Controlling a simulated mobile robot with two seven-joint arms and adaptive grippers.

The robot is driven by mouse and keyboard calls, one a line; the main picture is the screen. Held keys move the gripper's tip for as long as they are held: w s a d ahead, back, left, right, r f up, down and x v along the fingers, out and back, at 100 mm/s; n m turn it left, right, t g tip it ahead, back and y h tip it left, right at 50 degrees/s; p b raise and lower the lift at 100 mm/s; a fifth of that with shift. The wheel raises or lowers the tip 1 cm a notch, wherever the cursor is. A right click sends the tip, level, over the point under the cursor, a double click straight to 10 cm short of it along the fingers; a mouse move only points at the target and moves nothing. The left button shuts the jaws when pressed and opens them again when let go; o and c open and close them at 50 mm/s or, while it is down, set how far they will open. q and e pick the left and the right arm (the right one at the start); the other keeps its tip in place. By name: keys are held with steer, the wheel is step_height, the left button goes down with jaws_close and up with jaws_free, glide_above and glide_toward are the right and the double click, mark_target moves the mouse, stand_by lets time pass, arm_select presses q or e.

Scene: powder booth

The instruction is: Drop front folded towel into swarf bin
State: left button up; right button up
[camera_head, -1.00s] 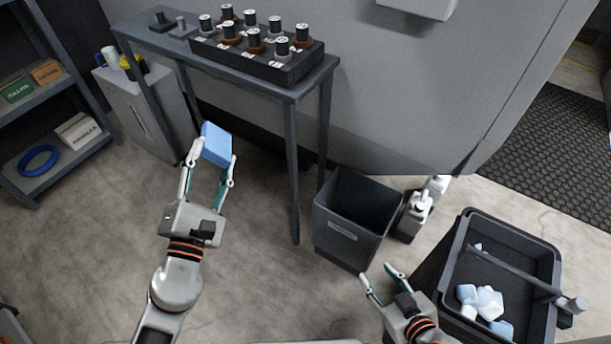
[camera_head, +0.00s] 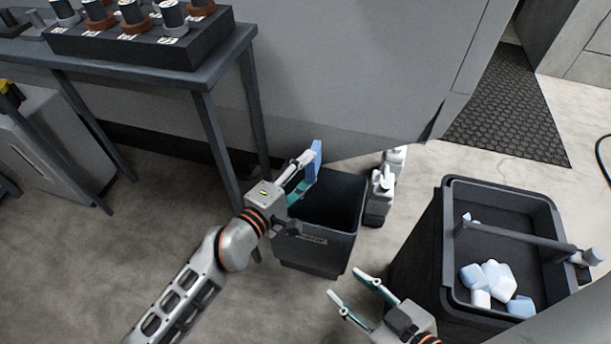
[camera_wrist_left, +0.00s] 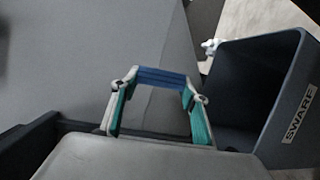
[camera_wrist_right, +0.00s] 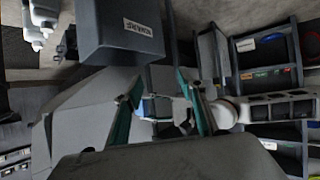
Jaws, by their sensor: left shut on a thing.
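My left gripper (camera_head: 305,175) is shut on a blue folded towel (camera_head: 316,160), which it holds up at the rear left part of the swarf bin's opening in the head view. The towel also shows between the fingertips in the left wrist view (camera_wrist_left: 162,78). The swarf bin (camera_head: 318,252) is a dark grey open box on the floor; its label reads SWARF in the left wrist view (camera_wrist_left: 299,114). The part of its inside that shows is dark and looks empty. My right gripper (camera_head: 360,290) is open and empty, in front of the bin.
A dark cart tub (camera_head: 420,215) with several white and blue pieces and a bar across it stands right of the bin. White bottles (camera_head: 381,184) stand between them. A grey table (camera_head: 215,75) with a rack of tool holders (camera_head: 130,45) is at the left.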

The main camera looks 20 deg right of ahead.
arm_select(q)
steer(key=shift+m+g, duration=0.4)
steer(key=shift+m, duration=0.2)
steer(key=f, duration=0.1)
steer(key=d+f, duration=0.1)
steer(key=f, duration=0.1)
steer(key=w+f+b, duration=0.1)
steer(key=shift+d+f, duration=0.15)
steer(key=shift+f, duration=0.2)
steer(key=shift+f+b, duration=0.3)
steer(key=shift+f, duration=0.15)
step_height(320, 180, down, 6)
steer(key=b, duration=0.4)
arm_select(e)
steer(key=a+m, duration=0.2)
steer(key=a, duration=0.1)
steer(key=a+y, duration=0.1)
steer(key=shift+w+a+r+m+t, duration=0.2)
steer(key=shift+a+r+m+t, duration=0.15)
steer(key=shift+a+m+t, duration=0.05)
arm_select(q)
steer(key=shift+w, duration=0.1)
steer(key=o, duration=1)
steer(key=shift+o, duration=0.2)
arm_select(e)
steer(key=shift+d+f, duration=0.1)
steer(key=shift+s, duration=0.2)
